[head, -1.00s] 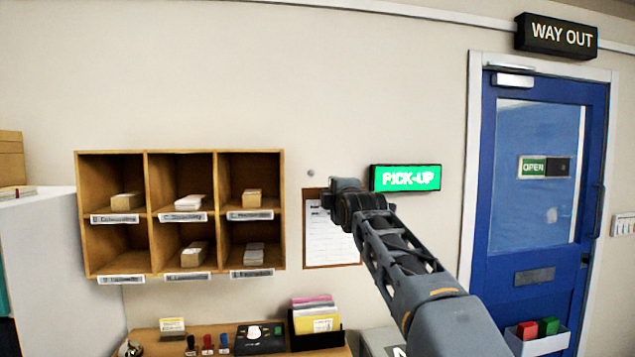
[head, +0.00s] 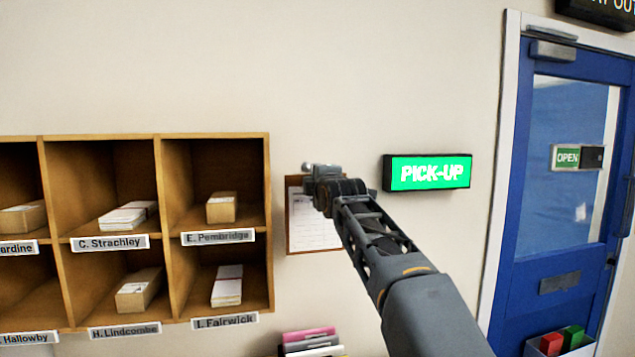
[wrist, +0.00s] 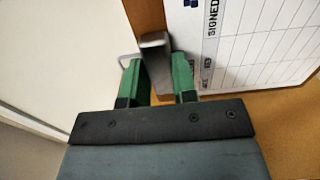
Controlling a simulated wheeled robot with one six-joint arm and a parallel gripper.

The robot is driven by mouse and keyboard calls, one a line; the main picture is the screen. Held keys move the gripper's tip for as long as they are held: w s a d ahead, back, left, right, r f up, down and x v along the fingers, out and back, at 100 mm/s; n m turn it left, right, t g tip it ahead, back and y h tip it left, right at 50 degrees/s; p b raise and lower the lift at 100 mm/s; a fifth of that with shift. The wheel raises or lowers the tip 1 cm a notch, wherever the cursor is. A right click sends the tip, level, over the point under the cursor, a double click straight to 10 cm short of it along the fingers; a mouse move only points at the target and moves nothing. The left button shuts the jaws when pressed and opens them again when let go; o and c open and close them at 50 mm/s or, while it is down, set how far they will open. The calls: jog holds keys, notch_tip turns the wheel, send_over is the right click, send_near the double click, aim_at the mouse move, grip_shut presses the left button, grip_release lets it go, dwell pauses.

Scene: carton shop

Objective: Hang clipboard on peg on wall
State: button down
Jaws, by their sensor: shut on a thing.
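The clipboard (head: 291,222) is a brown board with a white printed sheet, hanging upright below my gripper in front of the wall. In the wrist view its board (wrist: 287,112) and sheet lie at the right. My gripper (wrist: 158,66) is shut on its grey metal clip, one green finger on each side; in the head view my gripper (head: 322,176) is at the board's top. A small grey knob, seemingly the peg (head: 306,167), shows right beside my gripper. I cannot tell whether the clipboard touches it. My arm hides the board's right part.
Wooden pigeonholes (head: 160,238) with parcels and name labels are close on the left. A lit green PICK-UP sign (head: 430,172) is on the wall to the right, near my arm. A blue door (head: 562,235) is farther right. The wall above is clear.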

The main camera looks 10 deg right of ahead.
jog(key=w+f+p, duration=0.1)
jog(key=w+p, duration=0.5)
jog(key=w, duration=0.3)
jog(key=shift+w+a+f, duration=0.15)
jog(key=shift+f, duration=0.1)
dwell(0.6)
dwell(0.8)
